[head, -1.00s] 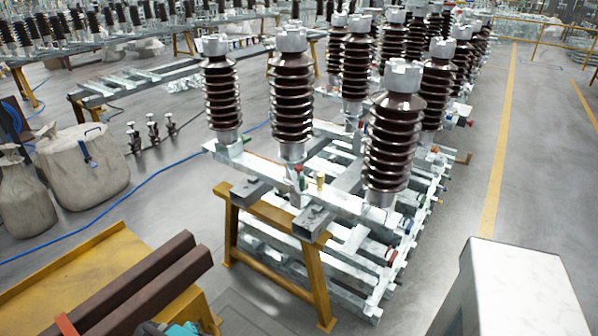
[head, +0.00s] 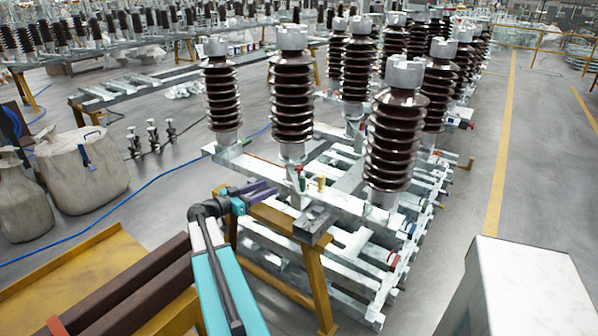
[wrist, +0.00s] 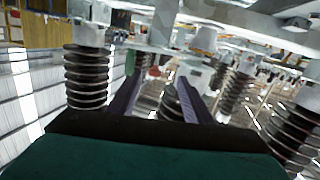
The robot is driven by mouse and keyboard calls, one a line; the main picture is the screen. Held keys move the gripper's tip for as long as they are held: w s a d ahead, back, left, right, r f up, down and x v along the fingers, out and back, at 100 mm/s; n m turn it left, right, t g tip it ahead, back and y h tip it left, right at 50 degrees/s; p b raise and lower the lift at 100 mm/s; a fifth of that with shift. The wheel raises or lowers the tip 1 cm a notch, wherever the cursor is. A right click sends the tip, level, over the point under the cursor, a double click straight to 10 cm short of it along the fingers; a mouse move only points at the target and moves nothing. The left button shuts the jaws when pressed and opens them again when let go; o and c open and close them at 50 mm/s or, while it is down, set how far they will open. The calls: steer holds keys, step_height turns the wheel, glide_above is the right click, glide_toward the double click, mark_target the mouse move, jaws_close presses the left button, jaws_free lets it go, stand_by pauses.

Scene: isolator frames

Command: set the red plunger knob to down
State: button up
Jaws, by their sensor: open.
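A small red knob (head: 299,169) shows at the foot of the middle front insulator, on the steel frame (head: 345,208), just above a green part (head: 302,183). Whether it is up or down is too small to tell. A red spot (wrist: 154,72) shows between the fingers in the wrist view; I cannot tell if it is the same knob. My gripper (head: 263,190) has purple fingers and is open and empty. It is at the frame's near left edge, left of the knob and apart from it. Its fingers also show in the wrist view (wrist: 158,84).
A yellow knob (head: 321,183) stands just right of the red one. Tall brown insulators (head: 291,103) rise close behind and beside it. A yellow trestle (head: 318,283) carries the frame's near end. Another red part (head: 393,261) sits lower right. Open floor lies right.

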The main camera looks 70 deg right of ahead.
mark_target(299, 166)
steer(key=d+r, duration=0.1)
steer(key=s+d+r+m+g, duration=0.1)
steer(key=r, duration=0.1)
steer(key=shift+s, duration=0.2)
steer(key=shift+d, duration=0.1)
steer(key=p+x, duration=0.4)
steer(key=x, duration=0.9)
steer(key=shift+s+d+r, duration=0.1)
steer(key=shift+d+r, duration=0.1)
steer(key=shift+d, duration=0.05)
steer(key=shift+h, duration=0.3)
jaws_close()
